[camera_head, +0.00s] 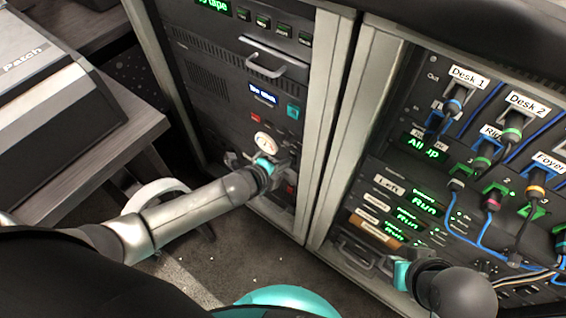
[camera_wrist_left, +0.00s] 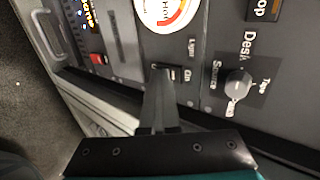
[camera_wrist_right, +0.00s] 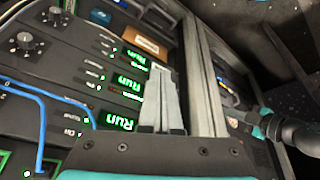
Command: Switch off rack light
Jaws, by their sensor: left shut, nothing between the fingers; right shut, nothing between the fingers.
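The left rack (camera_head: 222,75) has a panel with a round dial gauge, which also shows in the left wrist view (camera_wrist_left: 166,10). Beside the gauge is a small light switch (camera_wrist_left: 172,73) with "Light" and "On" printed beside it. My left gripper (camera_wrist_left: 162,82) is shut and empty, its fingertips at this switch and partly covering it. Whether they touch it, and the switch's position, I cannot tell. In the head view the left gripper (camera_head: 282,160) is at the panel below the gauge. My right gripper (camera_wrist_right: 164,85) is shut and empty before the right rack's panels.
A "Desk Source" knob (camera_wrist_left: 238,84) sits right of the light switch, and a red button (camera_wrist_left: 97,59) left of it. The right rack has green "Run" displays (camera_wrist_right: 126,86) and blue cables (camera_wrist_right: 40,125). A grey desk (camera_head: 85,150) stands at the left.

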